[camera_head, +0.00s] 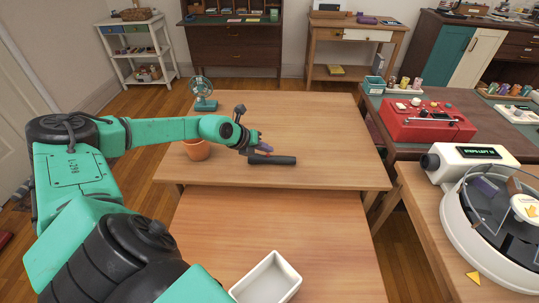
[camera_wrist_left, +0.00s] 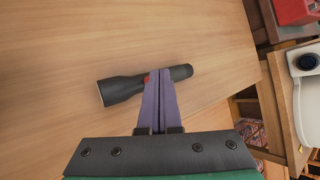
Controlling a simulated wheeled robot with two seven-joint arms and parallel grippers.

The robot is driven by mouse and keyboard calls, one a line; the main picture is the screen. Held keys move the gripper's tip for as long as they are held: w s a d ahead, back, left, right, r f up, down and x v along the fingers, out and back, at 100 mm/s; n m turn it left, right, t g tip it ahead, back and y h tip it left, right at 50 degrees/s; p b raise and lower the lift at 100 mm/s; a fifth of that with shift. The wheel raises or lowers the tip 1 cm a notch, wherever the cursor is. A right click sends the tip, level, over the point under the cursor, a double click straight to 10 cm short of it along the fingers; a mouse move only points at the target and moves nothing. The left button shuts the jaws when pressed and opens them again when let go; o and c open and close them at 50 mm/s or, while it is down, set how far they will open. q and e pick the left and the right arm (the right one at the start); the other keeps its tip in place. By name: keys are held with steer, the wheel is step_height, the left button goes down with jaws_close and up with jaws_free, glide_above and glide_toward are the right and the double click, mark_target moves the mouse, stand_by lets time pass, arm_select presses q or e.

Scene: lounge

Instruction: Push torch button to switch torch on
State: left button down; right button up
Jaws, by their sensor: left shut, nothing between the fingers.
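The black torch (camera_head: 272,160) lies on its side on the wooden table, to the right of the terracotta pot. In the left wrist view the torch (camera_wrist_left: 122,88) lies across the wood, its wide head to the left. A small red button (camera_wrist_left: 147,79) shows on its body, right at the left edge of my fingers. My left gripper (camera_head: 265,148) is shut and empty, its purple fingers over the torch; in the left wrist view the fingertips (camera_wrist_left: 159,72) overlap the torch's middle. I cannot tell whether they touch it. My right gripper is not in view.
A terracotta pot (camera_head: 196,150) and a small teal fan (camera_head: 203,95) stand on the same table. A white tray (camera_head: 268,281) sits on the nearer table. A red machine (camera_head: 428,121) and a white turntable device (camera_head: 490,215) stand at the right. The table's right half is clear.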

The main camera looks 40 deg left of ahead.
mark_target(266, 160)
arm_select(q)
steer(key=shift+f, duration=0.45)
steer(key=shift+r+p, duration=0.45)
steer(key=shift+r, duration=0.05)
step_height(266, 160, up, 6)
steer(key=p, duration=0.5)
stand_by(0.3)
